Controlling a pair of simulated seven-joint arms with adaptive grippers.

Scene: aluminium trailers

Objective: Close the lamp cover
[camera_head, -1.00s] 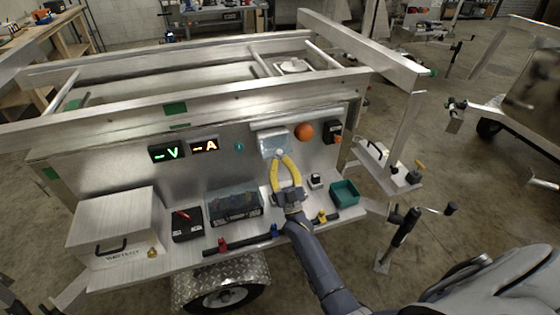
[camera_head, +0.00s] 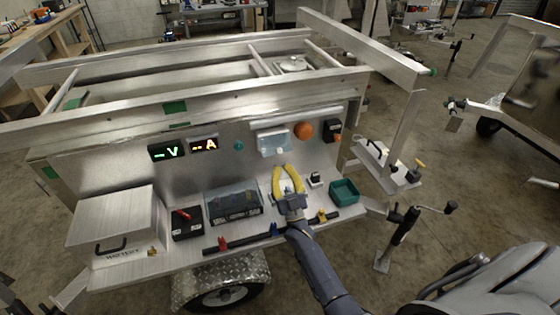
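A pale, see-through cover (camera_head: 273,142) sits on the upright metal panel, left of an orange dome (camera_head: 303,131); I take it for the lamp cover. A small bright spot shows at its lower edge. Whether it is fully shut is too small to tell. My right gripper (camera_head: 285,167), with two yellow curved fingers, is just below the cover. Its fingertips look a little apart, with nothing seen between them, and they appear clear of the cover. My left gripper is not in view.
On the shelf below stand a silver battery box (camera_head: 115,222), a black box with a red switch (camera_head: 187,223), a clear-lidded case (camera_head: 233,203) and a green bin (camera_head: 344,191). Two lit displays (camera_head: 185,148) are on the panel. A black strip (camera_head: 240,241) lines the shelf front.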

